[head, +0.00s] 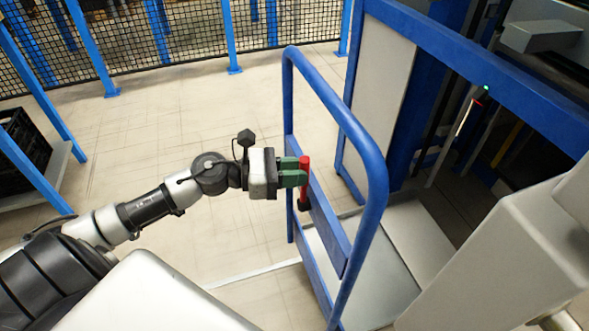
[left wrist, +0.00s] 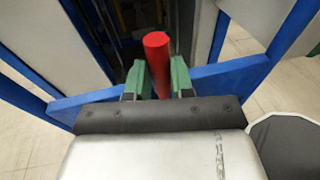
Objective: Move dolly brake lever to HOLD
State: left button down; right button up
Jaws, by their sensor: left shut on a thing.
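The brake lever has a red grip (head: 304,168) and a dark lower end (head: 304,203). It stands roughly upright at the crossbar of the blue dolly handle frame (head: 374,165). My left gripper (head: 301,172) reaches in from the left and is shut on the red grip. In the left wrist view the red grip (left wrist: 158,62) sits between the green fingers of my left gripper (left wrist: 160,78). The lever's lower part is hidden there. I see no HOLD marking. My right gripper is not in view.
The blue dolly frame rises close around my left gripper. A machine with a blue beam (head: 500,82) and a dark opening stands at the right. A black crate (head: 25,140) sits at the far left. A mesh fence (head: 180,42) runs along the back. The floor between is clear.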

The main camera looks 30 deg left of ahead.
pick_arm(q)
jog(key=shift+f, duration=0.15)
jog(key=c, duration=1)
grip_release()
jog(key=shift+o, duration=0.2)
jog(key=shift+s, duration=0.1)
jog(key=v, duration=1)
jog(key=shift+s+a, duration=0.15)
jog(key=shift+a, duration=0.15)
